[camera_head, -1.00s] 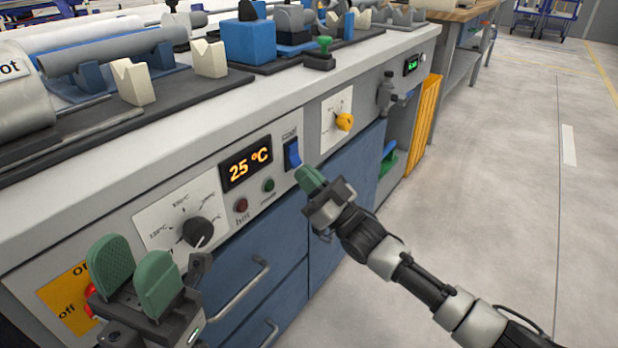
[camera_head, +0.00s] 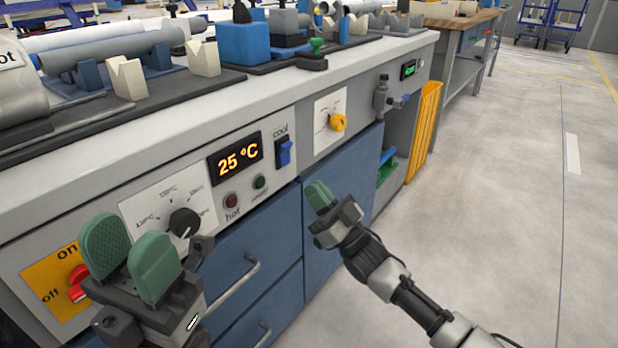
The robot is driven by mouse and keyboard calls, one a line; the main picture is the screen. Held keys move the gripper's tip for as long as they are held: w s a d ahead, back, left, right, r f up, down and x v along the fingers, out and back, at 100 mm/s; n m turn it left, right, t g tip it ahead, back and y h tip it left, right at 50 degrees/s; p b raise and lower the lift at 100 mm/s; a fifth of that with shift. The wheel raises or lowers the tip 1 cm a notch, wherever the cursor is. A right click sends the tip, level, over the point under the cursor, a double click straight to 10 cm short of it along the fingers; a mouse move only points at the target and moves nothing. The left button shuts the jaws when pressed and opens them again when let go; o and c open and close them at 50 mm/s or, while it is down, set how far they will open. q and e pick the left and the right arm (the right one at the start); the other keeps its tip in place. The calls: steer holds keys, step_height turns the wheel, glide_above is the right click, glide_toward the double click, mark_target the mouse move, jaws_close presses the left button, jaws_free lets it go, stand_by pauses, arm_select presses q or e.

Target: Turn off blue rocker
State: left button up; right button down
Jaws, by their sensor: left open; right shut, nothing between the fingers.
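The blue rocker (camera_head: 285,152) sits on the grey front panel under the word "cool", right of the display (camera_head: 235,159) reading 25 °C. It is in full view, and its exact tilt is hard to tell. My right gripper (camera_head: 319,196) is shut and empty, with green fingertips. It is below and to the right of the rocker, apart from it, in front of the blue cabinet door. My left gripper (camera_head: 130,258) is open and empty at the lower left, in front of the panel near the red on/off switch (camera_head: 77,283).
A black dial (camera_head: 185,222) and red (camera_head: 231,200) and green (camera_head: 260,182) round lights or buttons are left of and below the rocker. A yellow knob (camera_head: 338,123) is to its right. Drawer handles (camera_head: 240,290) stick out below. The floor at right is clear.

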steer(key=s+d+f+p, duration=0.1)
steer(key=s+d+f, duration=0.1)
steer(key=f, duration=0.5)
steer(key=shift+s+d, duration=0.2)
steer(key=shift+d, duration=0.35)
